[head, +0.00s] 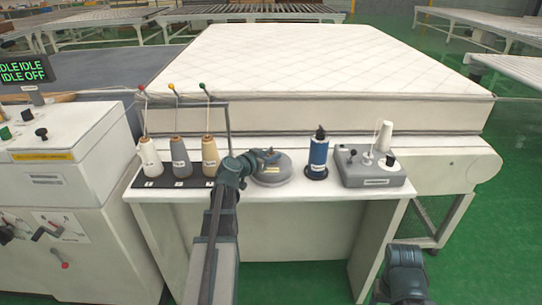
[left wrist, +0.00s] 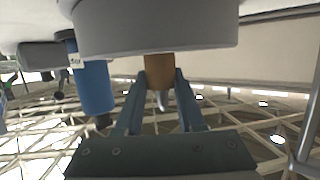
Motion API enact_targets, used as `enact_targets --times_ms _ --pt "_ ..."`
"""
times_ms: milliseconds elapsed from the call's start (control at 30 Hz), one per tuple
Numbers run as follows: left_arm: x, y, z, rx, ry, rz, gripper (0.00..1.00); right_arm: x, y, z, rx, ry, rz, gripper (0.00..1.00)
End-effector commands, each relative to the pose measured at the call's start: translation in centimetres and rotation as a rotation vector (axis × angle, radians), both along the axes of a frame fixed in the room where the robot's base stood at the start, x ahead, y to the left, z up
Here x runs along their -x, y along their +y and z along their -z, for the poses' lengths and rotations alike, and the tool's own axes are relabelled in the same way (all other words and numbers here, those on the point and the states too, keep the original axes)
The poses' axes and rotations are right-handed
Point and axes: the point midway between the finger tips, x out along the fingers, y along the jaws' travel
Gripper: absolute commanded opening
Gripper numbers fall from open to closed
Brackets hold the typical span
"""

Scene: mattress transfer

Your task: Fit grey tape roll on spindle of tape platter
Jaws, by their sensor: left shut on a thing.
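A round grey disc (head: 271,176) lies on the white table. It fills the top of the left wrist view (left wrist: 155,28), which is upside down. I cannot tell whether it is the tape platter, the grey tape roll or both together. My left gripper (head: 268,156) is over the disc. In the left wrist view my left fingers (left wrist: 160,85) are shut on a tan, core-like piece (left wrist: 159,68) at the disc's face. A pale pointed tip shows between the fingers; I cannot tell if it is the spindle. My right arm's end (head: 405,272) is low at right, its fingers hidden.
Thread cones (head: 180,160) stand on a dark base left of the disc, under thin rods. The mattress (head: 300,65) lies behind the table.

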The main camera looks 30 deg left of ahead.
Motion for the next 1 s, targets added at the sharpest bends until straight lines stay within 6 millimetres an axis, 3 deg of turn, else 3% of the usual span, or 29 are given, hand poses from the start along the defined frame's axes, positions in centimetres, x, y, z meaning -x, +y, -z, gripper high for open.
enact_targets --times_ms 33,233,500,633,1000 --pt "0.0 0.0 0.1 0.001 -0.001 0.0 0.4 0.0 0.0 0.1 0.0 0.0 0.0 0.71" --pt "0.0 0.0 0.0 0.0 0.0 0.0 0.73 0.0 0.0 0.0 0.0 0.0 0.0 0.71" --pt "0.1 0.0 0.0 0.0 0.0 0.0 0.73 0.0 0.0 0.0 0.0 0.0 0.0 0.71" --pt "1.1 0.0 -0.4 0.001 0.0 -0.001 0.73 0.0 0.0 -0.4 0.0 0.0 0.0 0.71" --pt "8.5 0.5 -2.8 0.0 0.0 -0.003 0.73 0.0 0.0 -2.8 0.0 0.0 0.0 0.71"
